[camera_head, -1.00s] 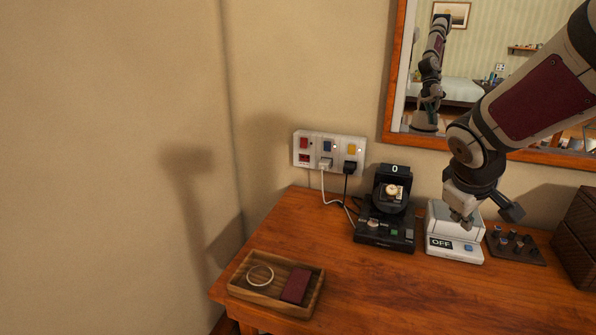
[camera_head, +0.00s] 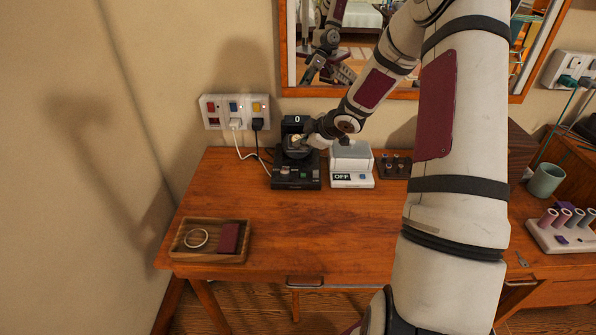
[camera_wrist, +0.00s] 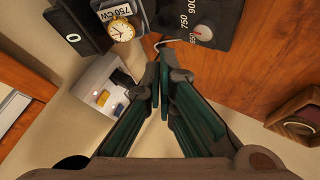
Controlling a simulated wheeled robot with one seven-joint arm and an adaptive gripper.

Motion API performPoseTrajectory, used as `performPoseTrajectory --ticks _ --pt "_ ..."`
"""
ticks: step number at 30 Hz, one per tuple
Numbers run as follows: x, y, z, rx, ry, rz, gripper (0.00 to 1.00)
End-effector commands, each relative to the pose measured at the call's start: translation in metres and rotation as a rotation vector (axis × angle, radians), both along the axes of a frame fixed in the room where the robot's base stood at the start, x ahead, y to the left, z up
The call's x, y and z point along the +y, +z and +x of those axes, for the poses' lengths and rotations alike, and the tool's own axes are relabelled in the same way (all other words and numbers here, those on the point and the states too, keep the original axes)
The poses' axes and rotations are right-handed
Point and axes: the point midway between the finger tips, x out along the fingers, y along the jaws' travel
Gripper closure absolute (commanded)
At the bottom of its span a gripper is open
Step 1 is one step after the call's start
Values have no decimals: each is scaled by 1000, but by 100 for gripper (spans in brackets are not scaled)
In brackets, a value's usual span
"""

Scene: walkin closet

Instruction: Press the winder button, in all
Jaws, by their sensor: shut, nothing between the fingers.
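The black watch winder (camera_head: 297,183) stands at the back of the wooden desk. Its counter display (camera_head: 297,120) reads 0. A gold-rimmed watch sits in its holder; in the wrist view the watch (camera_wrist: 121,30) has a label reading 750 CW beside it. Small controls are on the winder's sloped front in the head view, too small to read. The wrist view shows a dial (camera_wrist: 203,33) with numbers around it; no button is clear there. My gripper (camera_wrist: 162,52) is shut and empty, over the winder beside the watch in the head view. Contact cannot be told.
A white box (camera_head: 351,158) reading OFF stands right of the winder, with a dark knob panel (camera_head: 396,165) beyond. Cables run from the wall sockets (camera_head: 235,111) behind the winder. A wooden tray (camera_head: 208,256) lies front left. The desk's middle front is clear.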

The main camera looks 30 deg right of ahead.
Motion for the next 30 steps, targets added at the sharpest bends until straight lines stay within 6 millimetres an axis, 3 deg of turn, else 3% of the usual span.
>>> performPoseTrajectory --ticks 14,30 --pt "0 -3 1 -4 5 4 100" --pt "0 -49 2 -4 4 4 100"
